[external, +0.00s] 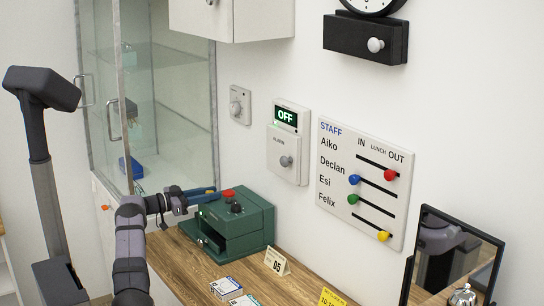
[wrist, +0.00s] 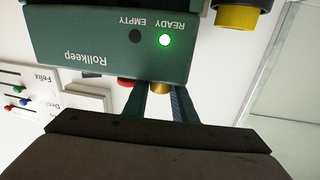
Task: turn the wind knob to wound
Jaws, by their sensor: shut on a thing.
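A green box (external: 240,222) marked Rollkeep stands on the wooden counter; its face (wrist: 100,50) shows upside down in the wrist view. A brass-coloured knob (wrist: 160,87) shows at the box's top edge, between my fingers. My gripper (external: 214,190) reaches in from the left at the top of the box; in the wrist view my gripper (wrist: 160,100) is shut on that knob. The fingers hide the knob in the external view. No wind or wound marking is readable, so I cannot tell the knob's setting.
A green light (wrist: 165,40) glows by READY. A glass cabinet (external: 150,110) stands behind. A sign (external: 277,262) and a mirror (external: 455,255) stand farther right.

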